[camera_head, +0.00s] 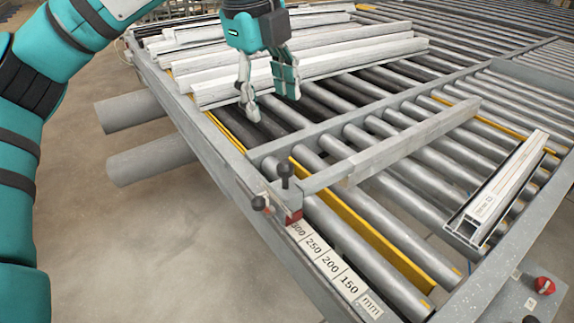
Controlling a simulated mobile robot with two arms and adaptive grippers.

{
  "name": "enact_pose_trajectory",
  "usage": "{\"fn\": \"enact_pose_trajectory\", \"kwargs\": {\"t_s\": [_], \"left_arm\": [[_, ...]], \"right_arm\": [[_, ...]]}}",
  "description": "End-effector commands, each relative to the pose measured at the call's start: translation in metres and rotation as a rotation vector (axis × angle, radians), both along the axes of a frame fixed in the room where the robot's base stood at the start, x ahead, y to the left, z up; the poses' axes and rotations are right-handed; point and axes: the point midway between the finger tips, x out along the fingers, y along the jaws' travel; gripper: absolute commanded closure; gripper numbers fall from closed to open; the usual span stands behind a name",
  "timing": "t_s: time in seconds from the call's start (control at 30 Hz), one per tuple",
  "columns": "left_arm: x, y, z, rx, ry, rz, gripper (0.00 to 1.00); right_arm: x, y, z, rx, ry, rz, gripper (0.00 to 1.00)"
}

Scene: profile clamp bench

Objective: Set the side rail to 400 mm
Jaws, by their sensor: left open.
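The side rail (415,143) is a long grey bar lying across the rollers, joined by an arm to a slider at the bench's near-left edge. The slider has a red block (294,216), an upright black knob (285,172) and a smaller knob (259,203) at its side. The red block sits at the 300 end of the scale (330,264), which reads 300, 250, 200, 150, mm; higher numbers do not show. My left gripper (270,99) is open and empty above the rollers, beyond the slider and apart from it.
Several pale profiles (320,62) lie stacked on the rollers behind my left gripper. Another profile (505,189) lies at the right. A red button (544,285) is at the lower right.

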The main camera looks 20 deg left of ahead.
Motion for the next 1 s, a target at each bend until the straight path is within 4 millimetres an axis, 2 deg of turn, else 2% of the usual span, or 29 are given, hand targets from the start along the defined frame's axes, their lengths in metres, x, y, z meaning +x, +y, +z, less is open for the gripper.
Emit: {"fn": "enact_pose_trajectory", "kwargs": {"t_s": [0.17, 0.5, 0.7, 0.9, 1.0], "left_arm": [[0.004, -0.003, -0.029, 0.0, 0.007, -0.005, 0.44], [0.017, -0.01, -0.102, -0.001, 0.007, -0.008, 0.44], [0.023, -0.013, -0.138, -0.003, 0.006, -0.008, 0.44], [0.027, -0.015, -0.16, -0.004, 0.004, -0.008, 0.44], [0.028, -0.016, -0.164, -0.004, 0.003, -0.008, 0.44]], "right_arm": [[-0.002, -0.001, 0.007, -0.001, 0.004, 0.0, 0.6], [-0.003, -0.005, 0.024, -0.006, 0.005, 0.0, 0.6], [-0.003, -0.006, 0.033, -0.007, 0.005, 0.0, 0.6], [-0.003, -0.006, 0.038, -0.007, 0.005, 0.0, 0.6], [-0.003, -0.006, 0.038, -0.007, 0.005, 0.0, 0.6]]}}
